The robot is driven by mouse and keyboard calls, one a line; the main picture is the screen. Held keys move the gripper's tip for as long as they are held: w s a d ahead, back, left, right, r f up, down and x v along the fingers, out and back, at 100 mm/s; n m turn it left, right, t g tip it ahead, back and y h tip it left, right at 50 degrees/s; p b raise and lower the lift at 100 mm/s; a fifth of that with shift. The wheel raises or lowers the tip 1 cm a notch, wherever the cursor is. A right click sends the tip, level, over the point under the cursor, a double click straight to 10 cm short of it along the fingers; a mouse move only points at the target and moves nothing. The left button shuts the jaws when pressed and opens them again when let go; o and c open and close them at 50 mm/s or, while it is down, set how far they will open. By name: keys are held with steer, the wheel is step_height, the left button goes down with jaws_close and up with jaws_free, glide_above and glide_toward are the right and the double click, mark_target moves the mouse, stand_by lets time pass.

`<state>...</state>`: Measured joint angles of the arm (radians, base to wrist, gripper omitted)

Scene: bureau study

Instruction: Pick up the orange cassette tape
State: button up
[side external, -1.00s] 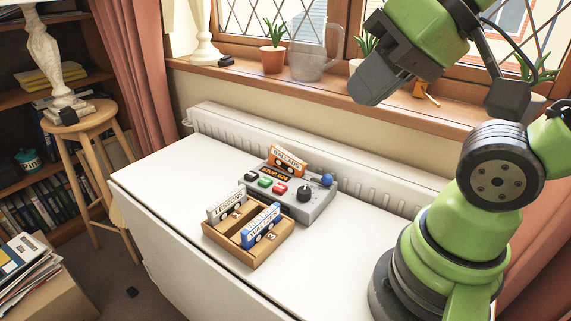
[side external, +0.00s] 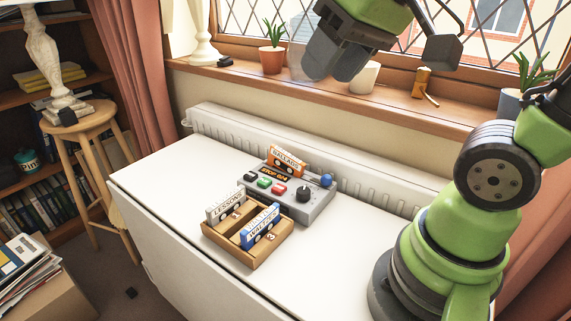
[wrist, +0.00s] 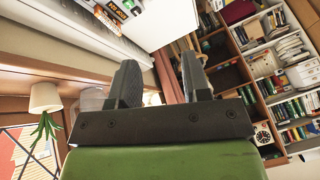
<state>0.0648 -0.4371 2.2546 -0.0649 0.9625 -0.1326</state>
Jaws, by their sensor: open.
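The orange cassette tape (side external: 287,160), labelled "BALLADS", stands upright at the back of a grey cassette player (side external: 312,207) on the white table. In the wrist view part of the player and the tape show at the top left edge, too cut off to separate well. My gripper (side external: 330,66) is high above the table, in front of the window sill, well above and to the right of the tape. In the wrist view my gripper (wrist: 158,85) has its two fingers apart with nothing between them.
A wooden tray (side external: 264,259) in front of the player holds a white cassette (side external: 226,205) and a blue cassette (side external: 261,227). A radiator (side external: 370,176) runs behind the table. Pots stand on the window sill (side external: 400,107). The table's left part is clear.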

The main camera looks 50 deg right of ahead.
steer(key=w+d+f+n+g, duration=0.15)
steer(key=w+d, duration=0.25)
steer(key=w, duration=0.5)
steer(key=n+g+h, duration=0.1)
steer(key=n+g, duration=0.1)
steer(key=g, duration=0.2)
glide_above(286, 153)
steer(key=a, duration=0.1)
step_height(286, 153, down, 14)
steer(key=f, duration=0.5)
steer(key=shift+w+d+f, duration=0.35)
steer(key=shift+d+f, duration=0.05)
steer(key=f, duration=0.5)
steer(key=shift+s+d, duration=0.1)
steer(key=shift+s, duration=0.2)
steer(key=shift+f, duration=0.5)
steer(key=shift+f, duration=0.25)
jaws_close()
